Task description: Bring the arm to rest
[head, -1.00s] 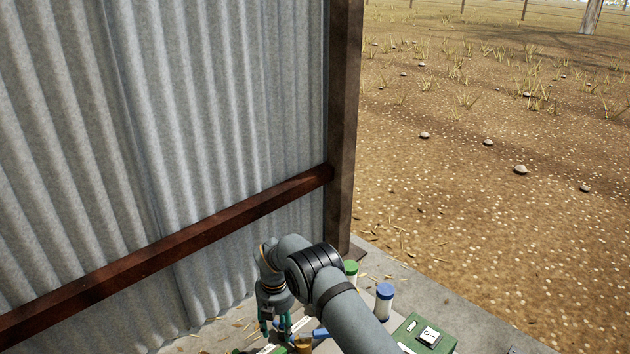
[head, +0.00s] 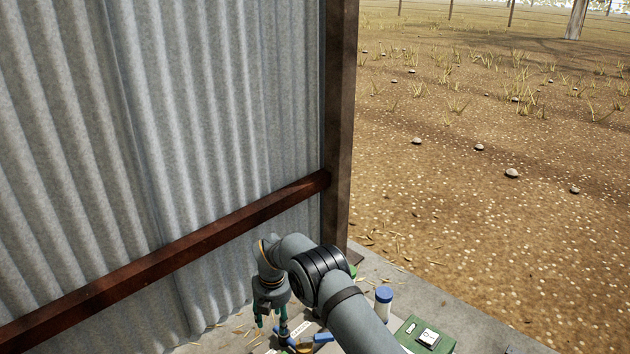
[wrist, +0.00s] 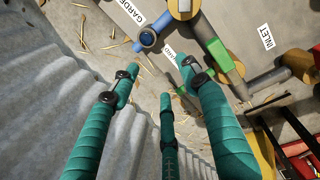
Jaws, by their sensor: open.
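My gripper (head: 271,324) hangs fingers-down at the lower middle of the head view, close to the corrugated wall. In the wrist view its three teal fingers (wrist: 158,82) are spread apart, with nothing between them. Grey pipework with a green part (wrist: 220,56) lies beyond the fingertips, apart from them as far as I can tell. My grey arm runs from the gripper to the bottom edge of the head view and hides part of the bench.
The corrugated metal wall (head: 90,120) with a rusty rail (head: 170,257) stands close to the gripper's left. A blue-capped bottle (head: 383,303) and a green box with a white switch (head: 424,337) are right of the arm. An INLET label (wrist: 267,37) lies beside the pipes. Open ground lies beyond.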

